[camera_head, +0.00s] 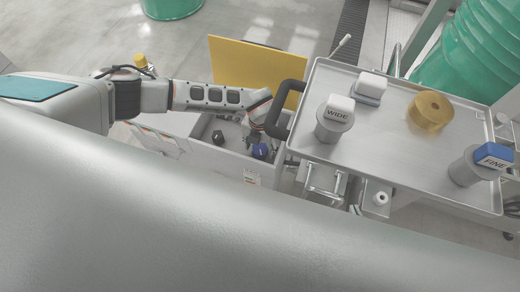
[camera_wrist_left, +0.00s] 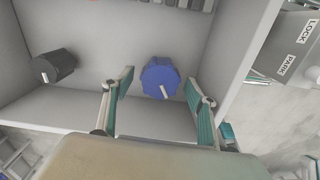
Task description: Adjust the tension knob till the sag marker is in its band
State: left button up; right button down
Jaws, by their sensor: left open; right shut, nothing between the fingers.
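A blue faceted knob (camera_head: 261,151) with a white pointer line sits inside an open grey box (camera_head: 172,124). A black knob (camera_head: 217,137) sits to its left; it also shows in the left wrist view (camera_wrist_left: 53,66). No label shows which one is the tension knob. My left gripper (camera_wrist_left: 159,78) is open and empty. In the left wrist view its fingers point toward the blue knob (camera_wrist_left: 160,77), one to each side of it; I cannot tell if they touch it. I cannot make out a sag marker or its band. My right gripper is not in view.
A yellow panel (camera_head: 257,66) stands at the box's back. A steel tray (camera_head: 390,150) at right holds a WIDE-marked piece (camera_head: 335,120), a FINE-marked piece (camera_head: 483,163) and a brass disc (camera_head: 431,109). The tray's black handle (camera_head: 287,110) is close to my left wrist.

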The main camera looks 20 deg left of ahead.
pick_arm(q)
jog(key=shift+f, duration=0.7)
jog(key=c, duration=1.1)
jog(key=shift+o, duration=0.2)
jog(key=shift+m, duration=0.4)
jog(key=shift+m+p, duration=0.6)
jog(key=shift+m, duration=1.8)
